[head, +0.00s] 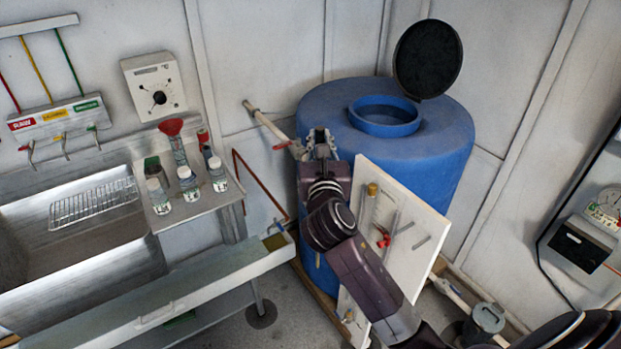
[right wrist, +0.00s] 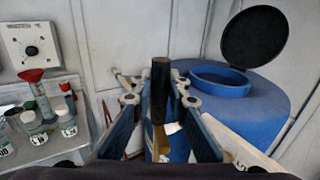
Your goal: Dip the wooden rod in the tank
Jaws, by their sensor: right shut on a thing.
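The blue tank (head: 420,150) stands in the corner with its round opening (head: 385,115) uncovered and its black lid (head: 427,58) tilted up behind it. The tank also shows at the right in the right wrist view (right wrist: 265,95). My right gripper (head: 318,140) is in front of the tank's left side, left of and apart from the opening. In the right wrist view, the rod (right wrist: 160,88) stands between the fingers, its upper end dark and a brownish part lower down. The gripper is shut on it. In the head view the rod is hard to make out. My left gripper is out of view.
A white panel (head: 427,225) with fittings stands before the tank, close to my right arm. A pale pipe (head: 265,122) juts from the wall at the left. A shelf with bottles (head: 187,182) and a metal sink (head: 85,255) are further left.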

